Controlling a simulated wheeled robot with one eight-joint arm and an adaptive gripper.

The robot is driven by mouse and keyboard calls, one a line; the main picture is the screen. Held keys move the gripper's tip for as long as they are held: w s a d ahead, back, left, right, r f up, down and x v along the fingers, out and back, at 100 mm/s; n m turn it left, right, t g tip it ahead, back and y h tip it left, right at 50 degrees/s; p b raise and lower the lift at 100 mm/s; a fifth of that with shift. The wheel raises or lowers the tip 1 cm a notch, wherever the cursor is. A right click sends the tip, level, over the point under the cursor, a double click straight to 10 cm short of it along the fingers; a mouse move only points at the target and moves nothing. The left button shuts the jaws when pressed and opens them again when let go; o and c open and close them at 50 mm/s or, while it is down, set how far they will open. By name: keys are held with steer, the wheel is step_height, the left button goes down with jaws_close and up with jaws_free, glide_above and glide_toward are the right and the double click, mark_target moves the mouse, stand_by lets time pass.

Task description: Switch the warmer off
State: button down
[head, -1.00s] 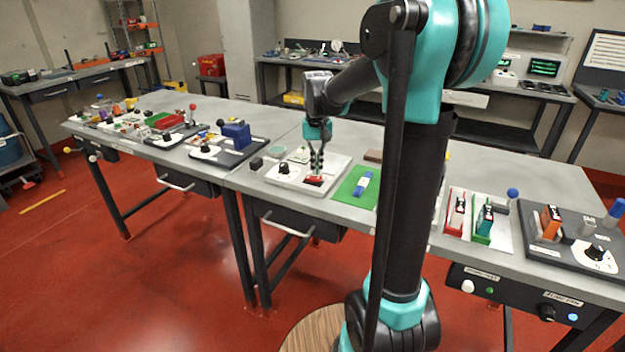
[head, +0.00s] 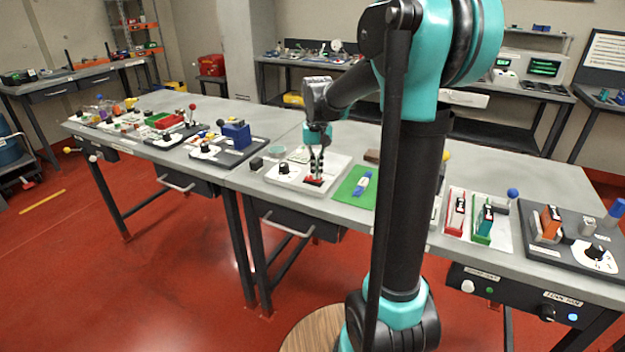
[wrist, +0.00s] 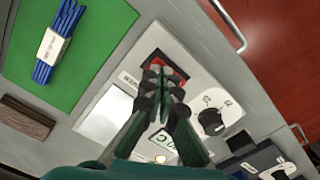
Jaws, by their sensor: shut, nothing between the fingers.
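The warmer is a white panel (head: 337,163) on the middle bench. It carries a red rocker switch (head: 311,184) in a dark frame and a black knob (head: 284,168). In the wrist view the switch (wrist: 178,66) is partly covered by my fingers, so I cannot tell which way it is tipped. My gripper (head: 317,177) points down, shut and empty, its tips right at the switch. It also shows in the wrist view (wrist: 164,78). I cannot tell whether the tips touch the switch. A small display (wrist: 192,151) and the dial (wrist: 211,122) also show there.
A green mat (head: 346,190) with a bundle of blue sticks (head: 362,184) lies to the right of the panel. A brown block (head: 372,156) lies behind it. A dark board with a blue block (head: 237,133) is to the left. My arm hides part of the bench.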

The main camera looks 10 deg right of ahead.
steer(key=shift+f, duration=0.2)
steer(key=shift+r, duration=3.55)
